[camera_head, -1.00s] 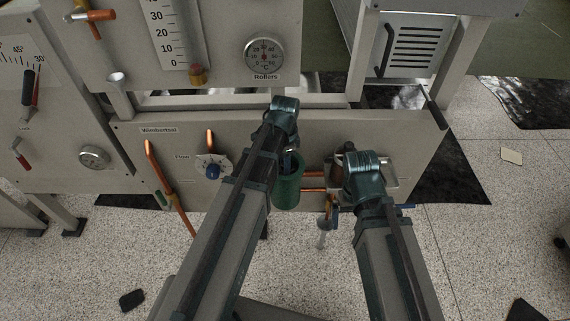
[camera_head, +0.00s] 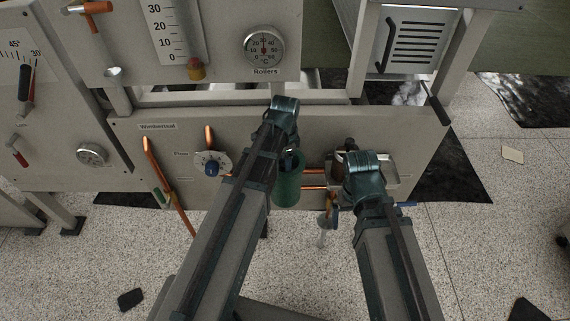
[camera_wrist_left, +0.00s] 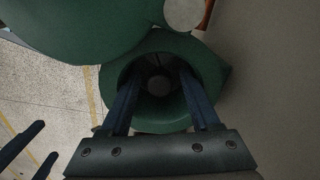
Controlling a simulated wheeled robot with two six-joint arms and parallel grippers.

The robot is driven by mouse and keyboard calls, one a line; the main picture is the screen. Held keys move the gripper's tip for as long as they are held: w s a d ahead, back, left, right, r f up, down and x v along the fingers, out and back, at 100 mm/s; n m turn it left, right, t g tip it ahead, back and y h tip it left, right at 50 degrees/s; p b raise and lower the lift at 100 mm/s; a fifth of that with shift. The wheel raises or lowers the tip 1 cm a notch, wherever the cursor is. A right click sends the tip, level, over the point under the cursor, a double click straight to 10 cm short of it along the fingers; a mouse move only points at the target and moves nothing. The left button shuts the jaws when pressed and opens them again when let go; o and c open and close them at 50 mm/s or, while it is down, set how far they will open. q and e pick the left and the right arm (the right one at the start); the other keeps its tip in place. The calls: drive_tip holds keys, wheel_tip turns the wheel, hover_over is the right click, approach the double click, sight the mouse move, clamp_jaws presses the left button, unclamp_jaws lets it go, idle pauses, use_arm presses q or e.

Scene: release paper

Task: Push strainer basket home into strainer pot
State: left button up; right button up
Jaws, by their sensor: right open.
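The green strainer pot (camera_head: 287,185) stands upright in front of the lower panel. Its round mouth (camera_wrist_left: 207,65) shows in the left wrist view. My left gripper (camera_wrist_left: 160,75) has its two fingers set apart and reaching into that mouth. A dim grey round shape lies deep between them. It may be the strainer basket, but it is too dark to tell, and I cannot tell whether the fingers grip it. In the head view my left arm covers part of the pot. My right gripper (camera_wrist_left: 46,142) shows at the lower left of the wrist view, open and empty, apart from the pot.
Copper pipes (camera_head: 314,187) run right from the pot to a metal tray (camera_head: 390,178) behind my right arm. A dial with a blue knob (camera_head: 212,168) is left of the pot. In the wrist view a large green body (camera_wrist_left: 80,25) is close by. The floor in front is mostly clear.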

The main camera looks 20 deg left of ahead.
use_arm(q)
wheel_tip(320, 180, up, 14)
drive_tip(key=p, duration=1.4)
drive_tip(key=shift+f, duration=0.15)
wheel_tip(320, 180, down, 13)
drive_tip(key=b, duration=1.3)
